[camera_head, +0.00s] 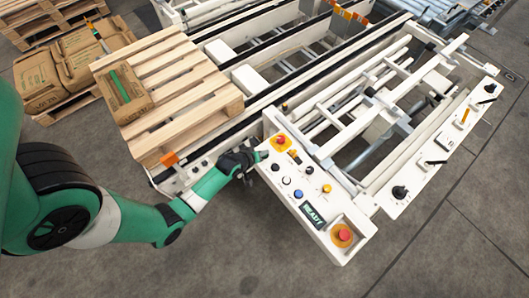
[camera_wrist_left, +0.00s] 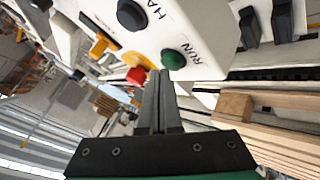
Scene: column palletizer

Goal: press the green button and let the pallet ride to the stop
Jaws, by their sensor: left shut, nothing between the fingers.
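The green button (camera_wrist_left: 173,59), marked RUN, is on the white control panel (camera_wrist_left: 205,25) in the left wrist view. My left gripper (camera_wrist_left: 160,75) is shut and empty, its fingertips right by the button; I cannot tell whether they touch it. In the head view my left gripper (camera_head: 261,155) is at the left edge of the panel (camera_head: 325,238), by the upper red knob (camera_head: 280,141). The wooden pallet (camera_head: 180,62) rests on the conveyor, left of the panel, with one brown sack (camera_head: 124,94) on it. Which part is the stop is unclear. My right gripper is out of view.
The panel's display (camera_head: 312,215) reads READY. A red mushroom button (camera_head: 344,235) sits at its near corner. Black, white and blue buttons (camera_head: 298,194) lie between. A stack of sacks (camera_head: 40,80) stands left of the pallet. The floor in front is clear.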

